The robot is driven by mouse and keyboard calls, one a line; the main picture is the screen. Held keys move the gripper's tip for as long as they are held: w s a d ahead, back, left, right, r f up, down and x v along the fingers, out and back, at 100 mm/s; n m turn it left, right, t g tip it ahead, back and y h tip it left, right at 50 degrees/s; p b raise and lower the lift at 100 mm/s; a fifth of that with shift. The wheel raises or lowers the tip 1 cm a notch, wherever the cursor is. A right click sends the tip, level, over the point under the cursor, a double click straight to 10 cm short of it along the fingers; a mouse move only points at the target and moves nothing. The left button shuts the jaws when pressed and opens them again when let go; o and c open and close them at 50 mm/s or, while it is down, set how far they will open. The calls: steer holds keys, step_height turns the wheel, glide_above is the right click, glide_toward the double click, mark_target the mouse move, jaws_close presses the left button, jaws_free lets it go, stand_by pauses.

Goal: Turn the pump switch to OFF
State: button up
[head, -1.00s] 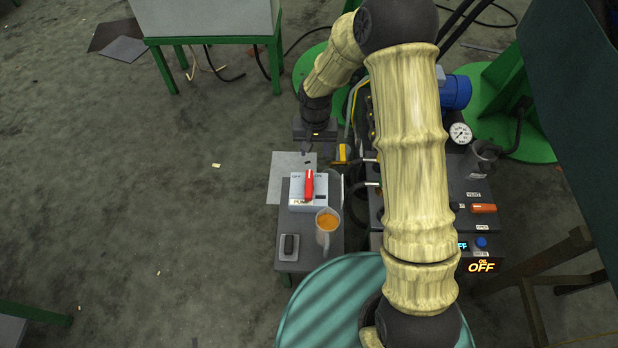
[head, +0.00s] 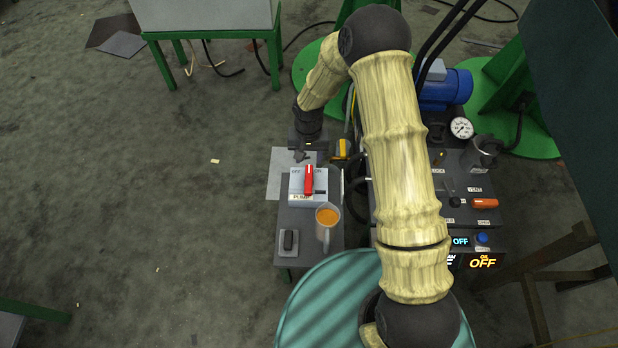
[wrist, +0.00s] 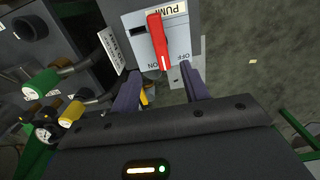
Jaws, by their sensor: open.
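The pump switch is a red lever (head: 309,180) on a light grey box (head: 296,197) marked PUMP. In the wrist view the red lever (wrist: 159,42) shows near the top, its near end by the OFF and ON lettering. I cannot tell for sure which label it points at. My gripper (wrist: 160,84) is open and empty, with one dark finger to each side of the line of the lever. The lever does not appear gripped. In the head view my gripper (head: 304,152) is just beyond the far side of the box.
To the right are a machine panel with an orange-red handle (head: 484,203), a gauge (head: 461,128) and OFF displays (head: 482,262). Open floor lies left.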

mark_target(309, 178)
step_height(309, 178, down, 12)
steer(key=b, duration=0.3)
steer(key=shift+r, duration=0.25)
steer(key=c, duration=1)
